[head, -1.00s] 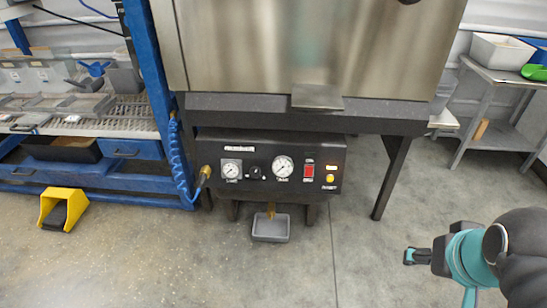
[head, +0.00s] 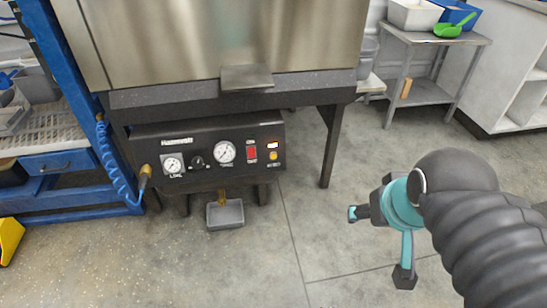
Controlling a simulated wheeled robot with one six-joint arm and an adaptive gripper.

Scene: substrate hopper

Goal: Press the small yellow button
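The small yellow button (head: 273,156) is at the right end of the black control panel (head: 215,174), below a small lit display (head: 272,145) and to the right of a red switch (head: 252,153). The panel hangs under the steel hopper (head: 210,45). My gripper (head: 356,213) is to the right of the panel and apart from it, with its tip pointing left. It is small and seen from the side, so I cannot tell whether its fingers are open or shut. No held object shows.
A grey tray (head: 226,214) sits on the floor under the panel. A black hopper leg (head: 331,146) stands between panel and grey side table (head: 428,85). A blue frame with a coiled hose (head: 117,165) is at left. The floor in front is clear.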

